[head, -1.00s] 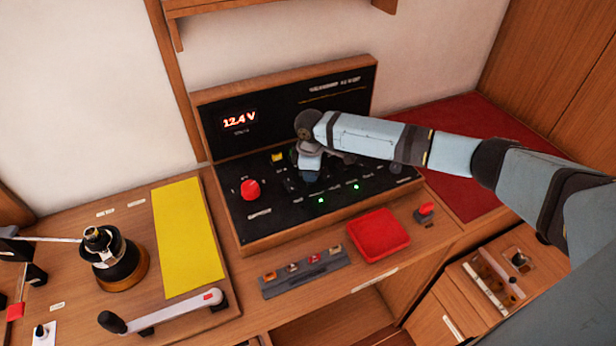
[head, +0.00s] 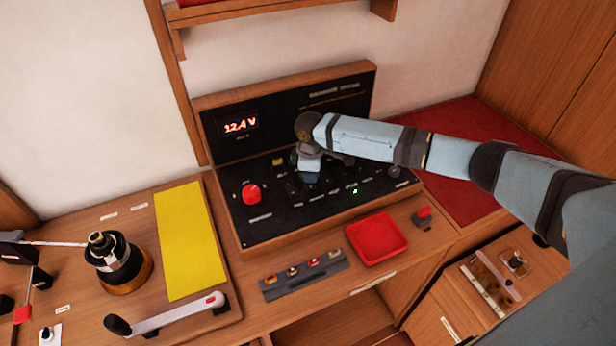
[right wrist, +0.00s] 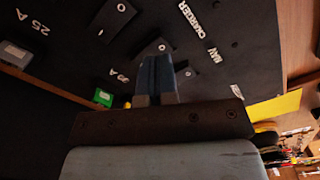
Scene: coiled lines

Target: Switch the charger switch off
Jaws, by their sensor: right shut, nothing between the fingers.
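The black control panel (head: 285,222) in its wooden frame carries a row of small switches, and their labels are too blurred to read in the head view. My right gripper (head: 311,179) is shut and empty, low over the middle of this panel, and hides some switches. In the right wrist view its closed fingers (right wrist: 158,60) point at the panel. The CHARGER label (right wrist: 192,20) is just beyond and right of the fingertips, and dark switch plates (right wrist: 112,20) are to their left. I cannot tell whether the fingers touch a switch. One green light (head: 355,191) glows on the panel. My left gripper is not in view.
A red knob (head: 251,193) stands up at the panel's left, below a 12.4 V display (head: 240,125). A red tray (head: 377,237) and a fuse strip (head: 304,275) lie in front. A yellow sheet (head: 188,240) lies at left.

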